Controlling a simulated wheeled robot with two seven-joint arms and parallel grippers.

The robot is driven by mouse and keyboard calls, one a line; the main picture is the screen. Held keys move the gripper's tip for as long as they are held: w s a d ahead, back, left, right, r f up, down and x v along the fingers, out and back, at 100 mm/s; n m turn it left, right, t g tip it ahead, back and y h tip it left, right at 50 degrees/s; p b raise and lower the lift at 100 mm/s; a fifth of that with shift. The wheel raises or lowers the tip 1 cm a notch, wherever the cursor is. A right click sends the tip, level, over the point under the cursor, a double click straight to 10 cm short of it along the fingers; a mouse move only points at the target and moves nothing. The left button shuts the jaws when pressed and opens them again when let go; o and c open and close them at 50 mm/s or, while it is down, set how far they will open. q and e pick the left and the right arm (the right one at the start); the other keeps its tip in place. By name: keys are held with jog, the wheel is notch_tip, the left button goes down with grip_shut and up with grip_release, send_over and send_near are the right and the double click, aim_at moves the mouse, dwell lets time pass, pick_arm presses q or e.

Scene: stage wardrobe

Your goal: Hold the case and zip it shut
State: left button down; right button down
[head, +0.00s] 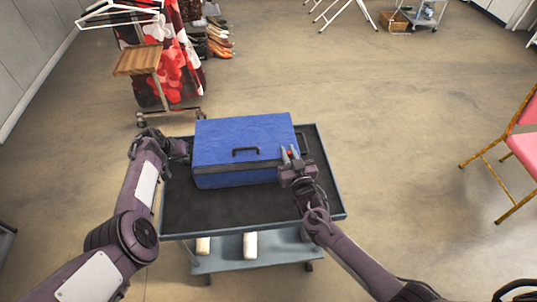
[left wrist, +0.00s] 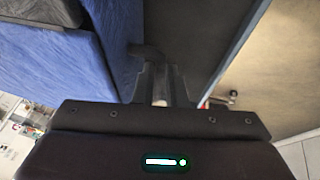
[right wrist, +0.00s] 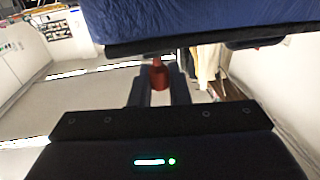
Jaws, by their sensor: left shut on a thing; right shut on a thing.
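My left gripper (head: 184,151) is at the case's left side, shut on a dark tab (left wrist: 146,52) that sticks out from the blue wall. My right gripper (head: 290,155) is at the front right corner, shut on a small red zip pull (right wrist: 158,74). In the right wrist view the pull is between the fingers, just below the case's dark edge (right wrist: 190,42). How far the zip is closed is too small to tell.
The cart's dark tray (head: 230,212) has bare room in front of the case and a raised rim. White rolls (head: 250,245) lie on its lower shelf. A clothes rack with red fabric (head: 180,65) stands behind left. A pink chair (head: 525,145) stands right.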

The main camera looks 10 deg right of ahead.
pick_arm(q)
jog(key=shift+a, duration=0.15)
pick_arm(e)
jog(key=shift+d, duration=0.65)
jog(key=c, duration=1.4)
grip_release()
jog(key=shift+d, duration=0.1)
jog(key=shift+c, duration=0.2)
jog(key=shift+s, duration=0.25)
jog(key=s+d, duration=0.1)
jog(key=s, duration=1)
jog(key=shift+s+d, duration=0.2)
jog(key=shift+d, duration=0.2)
